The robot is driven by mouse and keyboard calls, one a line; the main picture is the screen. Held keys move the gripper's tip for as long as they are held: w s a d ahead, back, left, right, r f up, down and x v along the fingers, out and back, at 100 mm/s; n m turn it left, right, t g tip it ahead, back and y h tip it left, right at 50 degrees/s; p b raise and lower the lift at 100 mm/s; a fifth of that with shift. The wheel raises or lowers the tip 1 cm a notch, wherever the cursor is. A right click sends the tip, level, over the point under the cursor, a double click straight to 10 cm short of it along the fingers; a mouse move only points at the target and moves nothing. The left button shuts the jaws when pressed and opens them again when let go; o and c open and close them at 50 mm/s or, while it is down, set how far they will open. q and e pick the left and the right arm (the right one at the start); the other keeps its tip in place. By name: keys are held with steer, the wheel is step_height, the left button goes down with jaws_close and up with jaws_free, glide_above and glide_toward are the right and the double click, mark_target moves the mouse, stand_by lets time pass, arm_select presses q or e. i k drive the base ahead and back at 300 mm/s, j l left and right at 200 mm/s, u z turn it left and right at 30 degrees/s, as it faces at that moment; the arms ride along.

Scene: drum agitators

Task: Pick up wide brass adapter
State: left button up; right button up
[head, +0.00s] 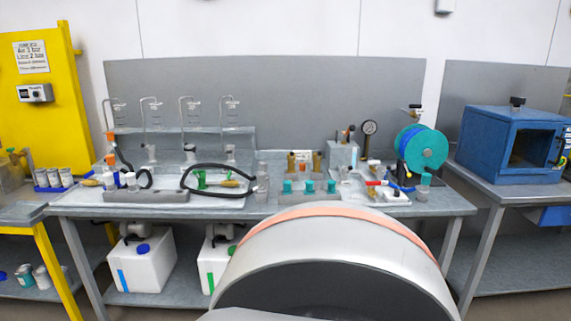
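Small brass-coloured pieces stand upright side by side near the middle of the workbench. One brass piece (291,161) is on the left and another brass piece (316,161) is on the right, with an orange item between them. Another brass-coloured piece (230,183) lies on the white tray beside a green part. At this size I cannot tell which of them is the wide brass adapter. Neither of my grippers is in view. A large pale curved part with an orange band, probably my own arm, fills the lower middle and hides the bench front there.
The grey workbench (455,205) is crowded. A blue oven (510,143) stands right, a yellow panel (35,95) left.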

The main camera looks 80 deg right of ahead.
mark_target(291, 169)
steer(key=z, duration=2.65)
steer(key=i+j, duration=0.1)
steer(key=i+u, duration=0.05)
